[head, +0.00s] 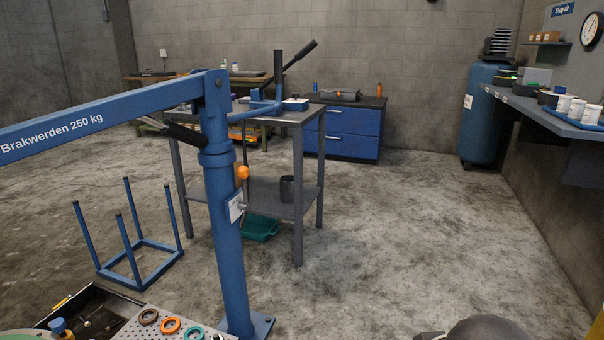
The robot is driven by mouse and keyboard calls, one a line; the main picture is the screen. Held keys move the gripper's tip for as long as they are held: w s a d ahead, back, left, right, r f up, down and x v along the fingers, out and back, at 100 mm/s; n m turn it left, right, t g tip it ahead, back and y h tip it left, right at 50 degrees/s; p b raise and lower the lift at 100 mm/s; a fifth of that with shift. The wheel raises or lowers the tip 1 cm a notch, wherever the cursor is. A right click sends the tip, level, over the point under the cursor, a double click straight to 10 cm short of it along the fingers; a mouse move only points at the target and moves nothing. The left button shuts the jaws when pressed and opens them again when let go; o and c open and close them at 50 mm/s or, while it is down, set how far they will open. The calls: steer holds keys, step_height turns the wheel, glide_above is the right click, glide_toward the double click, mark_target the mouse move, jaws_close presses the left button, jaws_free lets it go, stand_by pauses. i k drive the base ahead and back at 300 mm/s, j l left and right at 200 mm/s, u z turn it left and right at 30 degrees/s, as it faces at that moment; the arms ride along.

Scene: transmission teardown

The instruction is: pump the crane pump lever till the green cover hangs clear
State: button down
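The blue crane (226,240) stands left of centre in the head view, its boom (110,112) reaching out of the left edge. A thin lever with an orange knob (243,172) stands upright beside the mast, above a white plate; it looks like the pump lever. A dark ram (184,132) runs under the boom. A green rounded edge (18,336) shows in the bottom left corner; it may be the green cover, and I cannot tell whether it hangs or rests. The boom's far end and any hook or sling are out of view.
A perforated plate (150,330) with coloured rings and a dark tray (92,300) lie at bottom left. A blue frame (135,262) stands on the floor. A grey table (299,200) stands behind the mast. Open floor (420,230) lies to the right, before the wall bench (548,113).

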mark_target(312, 44)
steer(key=i+l, duration=0.15)
steer(key=i, duration=0.45)
steer(key=i+l, duration=0.15)
steer(key=i, duration=0.45)
steer(key=i+l+u, duration=0.1)
steer(key=i, duration=0.5)
steer(key=i+l+u, duration=0.4)
steer(key=l, duration=0.2)
steer(key=i+l+u, duration=0.35)
steer(key=l, duration=0.4)
steer(key=i+l+u, duration=0.2)
steer(key=l, duration=0.2)
steer(key=i+l+u, duration=0.2)
steer(key=l, duration=0.2)
